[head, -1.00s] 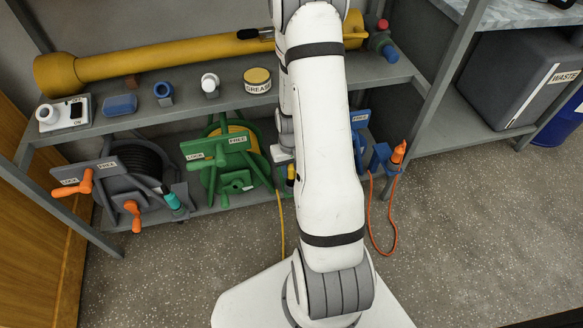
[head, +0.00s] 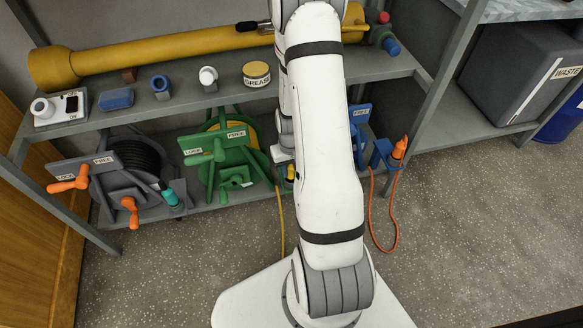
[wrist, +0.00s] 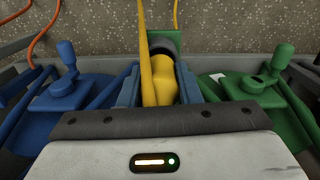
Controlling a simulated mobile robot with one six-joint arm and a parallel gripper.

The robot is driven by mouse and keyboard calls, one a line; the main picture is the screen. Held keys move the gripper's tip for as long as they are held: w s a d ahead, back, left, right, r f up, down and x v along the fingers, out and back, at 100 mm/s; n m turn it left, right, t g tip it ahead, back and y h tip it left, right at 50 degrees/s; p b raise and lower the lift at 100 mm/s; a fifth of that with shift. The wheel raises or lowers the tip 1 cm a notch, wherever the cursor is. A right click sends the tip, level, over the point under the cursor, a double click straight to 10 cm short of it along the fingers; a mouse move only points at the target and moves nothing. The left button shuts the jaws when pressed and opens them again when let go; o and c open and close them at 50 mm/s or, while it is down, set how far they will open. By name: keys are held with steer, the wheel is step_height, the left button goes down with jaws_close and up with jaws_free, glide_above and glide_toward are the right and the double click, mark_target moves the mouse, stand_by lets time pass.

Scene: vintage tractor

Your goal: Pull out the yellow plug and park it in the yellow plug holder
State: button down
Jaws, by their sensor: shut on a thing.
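The yellow plug (wrist: 162,85) sits between the fingers of my gripper (wrist: 160,88) in the wrist view, and the gripper is shut on it. A dark round piece (wrist: 163,42) is at the plug's far end; I cannot tell whether the plug is inside it or apart from it. The yellow cable (wrist: 146,65) runs past the plug. In the head view a bit of yellow and black (head: 290,173) shows beside my arm, with the yellow cable (head: 282,220) hanging below. My arm hides most of the gripper there. I cannot make out the yellow plug holder.
A green reel (head: 225,150) and a blue reel (head: 358,140) flank my gripper. A dark reel (head: 130,165) with orange handles stands at the left. An orange plug (head: 400,147) sits in a blue holder at the right. The shelf above (head: 225,97) holds several small items.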

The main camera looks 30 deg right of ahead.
steer(key=shift+f+b, duration=0.4)
steer(key=shift+f, duration=0.15)
steer(key=c, duration=1)
jaws_free()
steer(key=shift+o, duration=0.2)
steer(key=shift+r, duration=0.15)
step_height(320, 180, up, 8)
steer(key=p, duration=0.3)
steer(key=shift+f, duration=0.2)
